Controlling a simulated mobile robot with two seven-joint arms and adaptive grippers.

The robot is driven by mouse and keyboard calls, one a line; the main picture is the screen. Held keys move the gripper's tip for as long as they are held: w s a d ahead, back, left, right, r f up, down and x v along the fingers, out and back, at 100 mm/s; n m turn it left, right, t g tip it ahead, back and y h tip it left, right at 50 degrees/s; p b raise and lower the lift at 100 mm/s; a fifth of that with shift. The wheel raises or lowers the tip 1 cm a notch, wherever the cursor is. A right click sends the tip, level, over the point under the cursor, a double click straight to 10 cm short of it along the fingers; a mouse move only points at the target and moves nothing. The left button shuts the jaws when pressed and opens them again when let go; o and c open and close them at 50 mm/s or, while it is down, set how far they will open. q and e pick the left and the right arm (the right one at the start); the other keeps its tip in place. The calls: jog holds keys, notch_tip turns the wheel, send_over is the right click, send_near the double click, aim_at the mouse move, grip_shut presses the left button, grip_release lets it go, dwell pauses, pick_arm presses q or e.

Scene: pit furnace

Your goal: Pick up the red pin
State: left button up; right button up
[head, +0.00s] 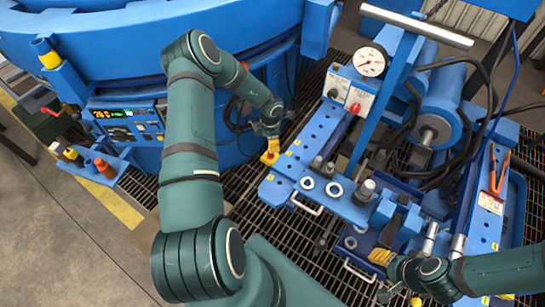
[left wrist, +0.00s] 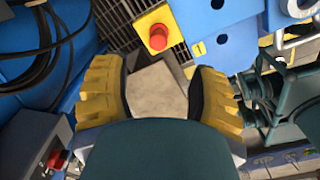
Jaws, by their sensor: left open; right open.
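A short red cylinder (head: 105,168), which looks like the red pin, stands on a blue shelf (head: 122,160) at the left in the head view. My left gripper (head: 270,146) is well to the right of it, at the end of the arm crossing the middle. In the left wrist view its yellow-padded fingers (left wrist: 158,88) are open, with only floor between them. That view does not clearly show the red pin. My right gripper (head: 394,279) is open at the lower right, beside the blue bench, far from the shelf.
Blue (head: 90,162) and yellow-black (head: 72,156) pieces stand beside the red cylinder. A yellow box with a red button (left wrist: 158,37) lies ahead of the left fingers. A blue bench (head: 285,190) with a gauge (head: 371,61) fills the right. Cables hang near the round blue furnace (head: 170,40).

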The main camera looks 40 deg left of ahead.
aim_at(271, 158)
pick_arm(q)
notch_tip(271, 158, down, 3)
jog(key=shift+f+b, duration=0.15)
jog(key=shift+b, duration=0.15)
jog(key=f, duration=0.1)
jog(key=f+b, duration=0.1)
jog(key=f, duration=0.3)
jog(key=shift+w+a+f, duration=0.1)
jog(key=shift+w+a, duration=0.05)
jog(key=shift+w, duration=0.1)
grip_shut()
